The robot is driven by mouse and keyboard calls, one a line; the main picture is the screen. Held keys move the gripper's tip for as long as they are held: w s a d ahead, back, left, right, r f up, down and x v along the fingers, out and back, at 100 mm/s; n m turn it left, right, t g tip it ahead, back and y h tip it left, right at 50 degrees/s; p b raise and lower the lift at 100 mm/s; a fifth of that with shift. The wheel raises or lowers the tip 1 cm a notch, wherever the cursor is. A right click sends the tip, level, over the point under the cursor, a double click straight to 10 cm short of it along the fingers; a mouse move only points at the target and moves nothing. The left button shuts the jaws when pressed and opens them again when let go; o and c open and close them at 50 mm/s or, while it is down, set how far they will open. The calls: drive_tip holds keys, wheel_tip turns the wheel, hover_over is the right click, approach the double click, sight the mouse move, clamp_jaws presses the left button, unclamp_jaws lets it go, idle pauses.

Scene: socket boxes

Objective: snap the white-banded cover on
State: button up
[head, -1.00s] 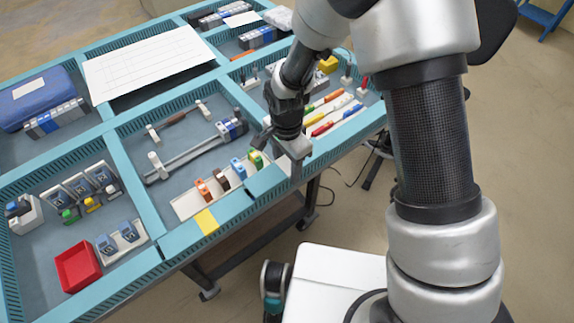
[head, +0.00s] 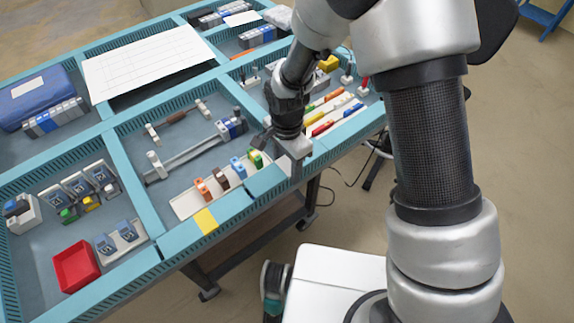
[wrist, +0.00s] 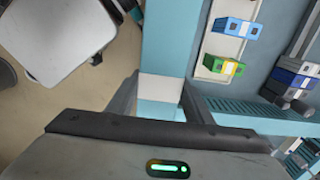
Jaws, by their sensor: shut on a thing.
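The white-banded cover (wrist: 169,35) is a smooth teal strip on the front rim of the bench. Its white band (wrist: 160,88) shows between my gripper's fingers in the wrist view. My gripper (wrist: 160,103) is shut on the cover across this band. In the head view my gripper (head: 293,168) points down at the front rim, and the cover (head: 267,181) runs left from it. The fingers hide the band there. I cannot tell whether the cover is fully seated on the slotted duct under it.
A yellow-banded cover (head: 206,221) lies on the rim to the left. A white rail with coloured blocks (head: 238,168) stands just behind the cover. Several coloured-handled tools (head: 323,128) lie to the right. A red tray (head: 76,267) sits far left.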

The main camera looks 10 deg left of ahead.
drive_tip(key=shift+f+b, duration=0.6)
drive_tip(key=shift+f, duration=0.1)
drive_tip(key=o, duration=2.1)
drive_tip(key=shift+c, duration=0.2)
drive_tip(key=shift+r, duration=0.1)
wheel_tip(320, 180, up, 8)
drive_tip(key=p, duration=0.5)
drive_tip(key=shift+f, duration=0.35)
